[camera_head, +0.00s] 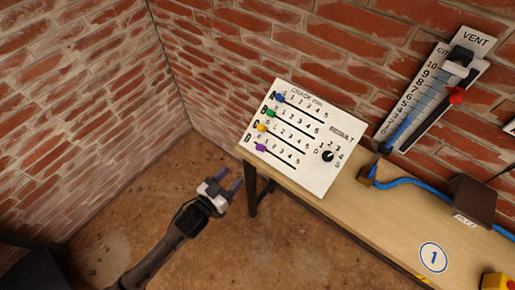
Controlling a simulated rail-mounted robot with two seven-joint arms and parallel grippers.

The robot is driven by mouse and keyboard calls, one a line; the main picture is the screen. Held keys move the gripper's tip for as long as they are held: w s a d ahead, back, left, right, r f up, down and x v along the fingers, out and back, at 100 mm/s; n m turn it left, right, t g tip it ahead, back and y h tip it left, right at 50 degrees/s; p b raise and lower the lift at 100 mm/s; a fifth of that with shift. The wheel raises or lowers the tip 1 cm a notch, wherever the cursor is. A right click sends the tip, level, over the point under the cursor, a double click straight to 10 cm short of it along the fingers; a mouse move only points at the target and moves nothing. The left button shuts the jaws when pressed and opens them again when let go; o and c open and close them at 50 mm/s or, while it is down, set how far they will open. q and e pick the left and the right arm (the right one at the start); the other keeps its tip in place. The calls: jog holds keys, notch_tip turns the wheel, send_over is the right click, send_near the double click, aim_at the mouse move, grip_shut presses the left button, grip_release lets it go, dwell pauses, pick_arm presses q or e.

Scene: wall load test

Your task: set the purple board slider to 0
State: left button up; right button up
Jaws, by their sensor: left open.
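The white board (318,165) stands at the left end of the bench, tilted in the picture, with several slider rows and a dial. The purple slider (260,147) is on the lowest row, at the left end of its track, close to the 0 end; its exact mark is too small to read. Blue (280,98), green (270,113) and yellow (261,128) sliders sit above it, also near the left ends. My left gripper (232,182) is open and empty, below and left of the purple slider, apart from the board. My right gripper is not in view.
The wooden bench (385,218) runs to the lower right, with a blue hose (412,182), a dark box (473,199) and a yellow block (497,282). A vent gauge (433,90) hangs on the brick wall. The floor left of the bench is clear.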

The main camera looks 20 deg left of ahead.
aim_at(258, 148)
pick_arm(q)
jog(key=b+x, duration=0.1)
jog(key=x, duration=1.2)
jog(key=shift+w+b, duration=0.3)
jog(key=shift+w, duration=0.05)
jog(key=shift+c, duration=0.5)
grip_shut()
